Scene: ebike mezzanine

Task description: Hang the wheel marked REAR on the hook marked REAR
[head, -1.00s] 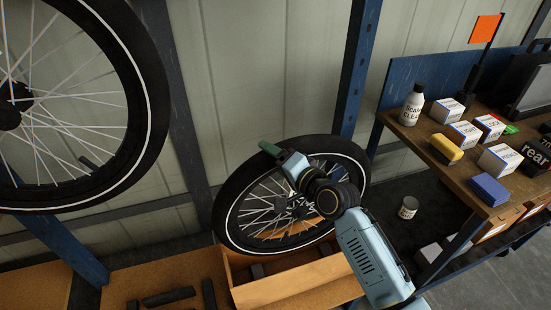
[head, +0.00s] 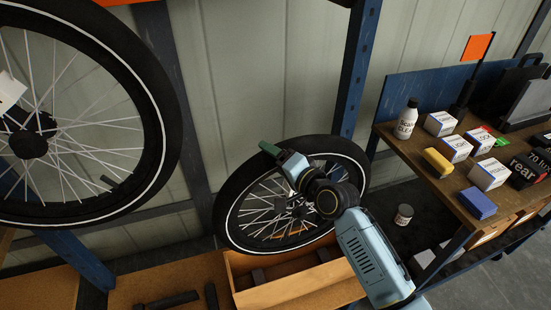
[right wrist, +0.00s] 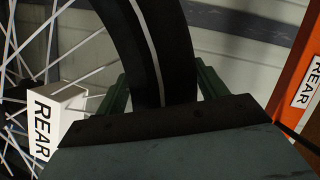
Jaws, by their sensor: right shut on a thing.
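The wheel marked REAR (head: 222,205), black-tyred with a white line, stands tilted in the middle of the head view. My right gripper (head: 277,153) is shut on its upper tyre. In the right wrist view the gripper's green fingers (right wrist: 162,82) sit on both sides of the tyre (right wrist: 165,50). A white tag (right wrist: 68,98) reading REAR shows among its spokes. At the right edge of that view an orange part (right wrist: 288,105) carries a white REAR label (right wrist: 312,82). The hook itself cannot be made out. My left gripper is out of view.
Another wheel (head: 160,130) with a white tag (head: 10,92) fills the upper left. Blue posts (head: 358,75) stand behind. A wooden bin (head: 290,290) lies below the held wheel. A workbench (head: 440,190) with boxes and a bottle (head: 406,118) stands at the right.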

